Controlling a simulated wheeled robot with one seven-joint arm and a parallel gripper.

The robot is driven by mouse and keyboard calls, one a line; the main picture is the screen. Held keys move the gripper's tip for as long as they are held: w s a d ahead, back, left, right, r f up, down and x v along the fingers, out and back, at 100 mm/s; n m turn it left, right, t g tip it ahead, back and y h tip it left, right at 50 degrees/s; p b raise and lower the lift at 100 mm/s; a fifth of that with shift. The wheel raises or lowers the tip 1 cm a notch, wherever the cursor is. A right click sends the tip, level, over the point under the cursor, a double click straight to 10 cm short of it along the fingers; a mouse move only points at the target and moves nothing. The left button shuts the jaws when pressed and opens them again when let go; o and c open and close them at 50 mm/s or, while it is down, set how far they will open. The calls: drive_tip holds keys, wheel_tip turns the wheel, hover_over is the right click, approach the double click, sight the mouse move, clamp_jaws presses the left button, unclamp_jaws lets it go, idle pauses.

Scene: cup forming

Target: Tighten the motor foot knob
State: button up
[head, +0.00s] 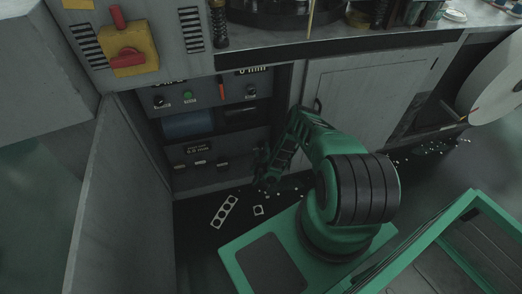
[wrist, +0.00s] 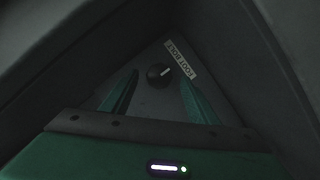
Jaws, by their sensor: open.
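In the wrist view, a small round dark knob (wrist: 158,74) with a pale pointer line sits on a grey panel, beside a tilted white label (wrist: 181,59) that seems to read "FOOT BOLT". The two green fingers of my gripper (wrist: 160,84) are spread apart, one on each side of the knob in the picture. Nothing is between them that I can see being held, and I cannot tell how far the tips are from the knob. In the head view, my gripper (head: 264,168) is low in front of the open cabinet, and the knob cannot be made out.
The open cabinet door (head: 118,195) stands at left. The control panel (head: 205,95) with small knobs and a green button is inside the cabinet. A red switch on a yellow box (head: 128,52) is above. White scraps (head: 225,211) lie on the floor. A green-framed bin (head: 440,245) is at right.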

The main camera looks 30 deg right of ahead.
drive_tip(key=shift+x, duration=1.25)
